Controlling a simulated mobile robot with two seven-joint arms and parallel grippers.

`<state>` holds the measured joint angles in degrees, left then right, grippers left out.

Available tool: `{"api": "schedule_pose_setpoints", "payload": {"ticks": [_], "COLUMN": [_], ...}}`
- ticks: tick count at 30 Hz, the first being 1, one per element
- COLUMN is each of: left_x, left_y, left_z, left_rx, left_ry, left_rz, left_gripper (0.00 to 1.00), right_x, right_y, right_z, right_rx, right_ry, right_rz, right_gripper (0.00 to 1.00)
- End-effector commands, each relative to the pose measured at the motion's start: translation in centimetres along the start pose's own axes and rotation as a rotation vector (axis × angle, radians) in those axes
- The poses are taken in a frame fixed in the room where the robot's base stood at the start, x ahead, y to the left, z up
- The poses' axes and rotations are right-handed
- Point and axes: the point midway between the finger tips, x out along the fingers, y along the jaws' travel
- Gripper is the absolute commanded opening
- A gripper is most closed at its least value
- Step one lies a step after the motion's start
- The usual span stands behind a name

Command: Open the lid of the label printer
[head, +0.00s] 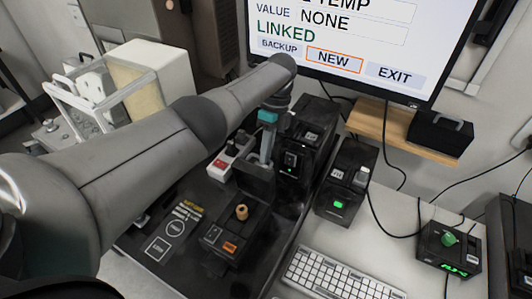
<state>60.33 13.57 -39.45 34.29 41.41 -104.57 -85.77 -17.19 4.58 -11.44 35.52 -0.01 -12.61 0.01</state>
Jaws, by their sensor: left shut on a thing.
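A low black unit (235,238) with an orange label and a tan knob-like piece on top sits on the dark table and looks like the label printer, though I cannot be sure. A dark panel or box (257,182) stands just behind it; I cannot tell whether this is its lid. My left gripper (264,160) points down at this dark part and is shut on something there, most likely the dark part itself. The exact contact is hidden. My right gripper is not in view.
Black units with green lights (306,140) (345,182) stand to the right. A white-and-red switch box (222,160) is left of my gripper. A keyboard (340,272) lies in front on the light table. A monitor (365,40) overhangs the back.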

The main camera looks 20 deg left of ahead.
Motion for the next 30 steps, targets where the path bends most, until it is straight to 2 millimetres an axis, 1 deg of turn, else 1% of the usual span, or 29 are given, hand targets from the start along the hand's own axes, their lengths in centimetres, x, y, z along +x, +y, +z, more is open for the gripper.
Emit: {"api": "schedule_pose_setpoints", "payload": {"ticks": [1, 8, 9, 16, 25, 28, 30], "left_x": [0.7, 0.6, 0.6, 0.4, -0.1, -1.2, -2.4], "left_y": [0.3, 0.3, 0.3, 0.1, 0.1, 0.0, 0.0], "left_z": [-0.1, -0.1, -0.1, 0.0, 0.0, 0.0, 0.0], "left_rx": [-0.002, -0.002, -0.002, -0.001, -0.001, -0.001, -0.001], "left_ry": [0.002, 0.003, 0.003, 0.002, 0.002, 0.002, 0.002], "left_rz": [0.016, 0.015, 0.014, 0.008, 0.003, 0.001, 0.000], "left_gripper": [0.00, 0.00, 0.16, 0.42, 0.42, 0.42, 0.42], "right_x": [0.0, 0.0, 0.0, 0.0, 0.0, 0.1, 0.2], "right_y": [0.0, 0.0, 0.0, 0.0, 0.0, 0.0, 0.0], "right_z": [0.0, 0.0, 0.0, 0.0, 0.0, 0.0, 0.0], "right_rx": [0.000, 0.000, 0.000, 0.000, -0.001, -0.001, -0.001], "right_ry": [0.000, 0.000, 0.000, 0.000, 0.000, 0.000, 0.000], "right_rz": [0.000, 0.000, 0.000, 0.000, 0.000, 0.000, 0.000], "right_gripper": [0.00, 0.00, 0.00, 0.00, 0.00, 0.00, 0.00]}}
